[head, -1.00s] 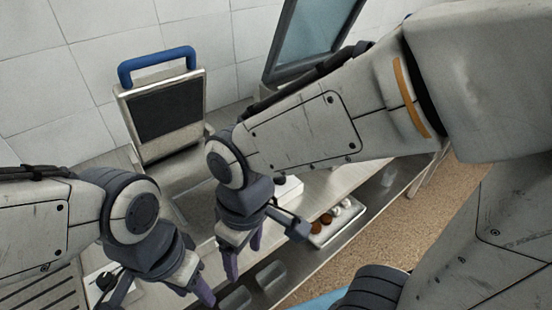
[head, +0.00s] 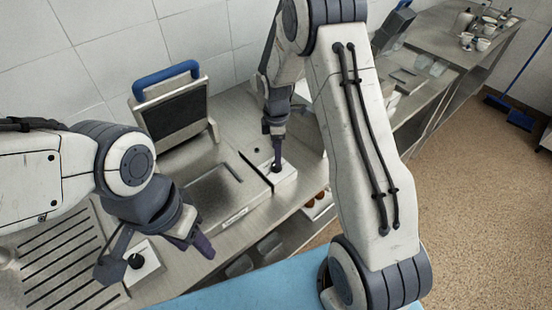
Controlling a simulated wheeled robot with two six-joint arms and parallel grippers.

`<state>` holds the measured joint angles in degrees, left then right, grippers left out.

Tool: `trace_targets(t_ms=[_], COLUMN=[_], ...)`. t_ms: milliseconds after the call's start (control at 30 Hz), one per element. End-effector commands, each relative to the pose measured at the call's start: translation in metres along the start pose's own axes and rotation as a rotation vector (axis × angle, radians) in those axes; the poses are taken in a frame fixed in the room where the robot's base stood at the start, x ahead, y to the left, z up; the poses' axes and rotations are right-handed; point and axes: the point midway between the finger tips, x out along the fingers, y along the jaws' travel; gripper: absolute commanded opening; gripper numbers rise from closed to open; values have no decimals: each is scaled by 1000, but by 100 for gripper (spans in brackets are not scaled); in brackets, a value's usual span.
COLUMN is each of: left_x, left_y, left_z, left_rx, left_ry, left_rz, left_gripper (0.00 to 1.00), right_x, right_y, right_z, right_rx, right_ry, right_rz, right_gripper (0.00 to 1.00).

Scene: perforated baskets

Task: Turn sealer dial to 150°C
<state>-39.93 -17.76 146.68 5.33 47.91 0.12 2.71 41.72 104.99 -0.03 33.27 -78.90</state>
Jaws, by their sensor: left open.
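The sealer (head: 170,112) is a steel machine with its lid raised, a blue handle on top and a dark panel inside the lid. A white box (head: 286,180) with a dark knob on top stands at the right end of its steel bed. My right gripper (head: 276,164) points down right over that knob; whether it touches or grips it I cannot tell. A second white box (head: 149,256) with a black dial (head: 136,261) sits at the lower left. Dial markings are too small to read.
A slotted metal drainer (head: 60,262) lies at the left. A blue surface (head: 245,292) is at the bottom. A further steel counter with cups (head: 483,43) stands at the back right. My right arm crosses the middle of the view.

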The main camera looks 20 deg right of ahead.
Motion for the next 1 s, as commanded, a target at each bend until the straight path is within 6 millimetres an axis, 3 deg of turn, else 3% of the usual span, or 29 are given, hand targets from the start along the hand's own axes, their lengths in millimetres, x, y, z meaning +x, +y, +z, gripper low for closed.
trace_targets(t_ms=[300,733,900,933,1000], left_x=[-17,-19,-19,-19,-19], left_y=[1,1,1,1,1], left_z=[-1,-1,-1,-1,-1], left_rx=[3,4,4,3,3], left_ry=[0,0,0,0,0], left_rz=[0,0,0,0,0], left_gripper=[50,50,50,50,50], right_x=[49,60,60,60,60], right_y=[-2,-1,-1,-1,-1], right_z=[0,-1,0,0,0], right_rx=[1,1,1,1,1], right_ry=[-1,0,0,0,0], right_rz=[-4,0,0,0,0], right_gripper=[72,72,7,0,0])
